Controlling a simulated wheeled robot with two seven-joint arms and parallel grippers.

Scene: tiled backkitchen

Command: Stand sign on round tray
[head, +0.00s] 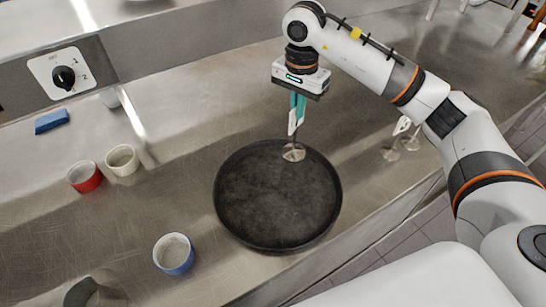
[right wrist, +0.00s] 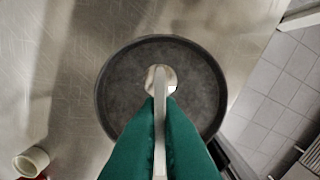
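The round tray (head: 265,215) is black and lies flat on the steel counter; it also shows in the right wrist view (right wrist: 112,100). My right gripper (head: 297,106) points down over the tray's far side. Its green fingers (right wrist: 160,125) are shut on the sign (head: 293,127), a thin white plate with a round, shiny metal base. The sign is upright, with its base (head: 293,153) inside the tray's outline near the far rim. I cannot tell whether the base touches the tray. The fingers hide part of the sign.
A blue cup (head: 174,257), a red cup (head: 84,177) and a cream cup (head: 122,160) stand left of the tray. A blue block (head: 52,121) lies far left. Similar white signs with round bases (head: 411,143) stand right. The counter's front edge is close to the tray.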

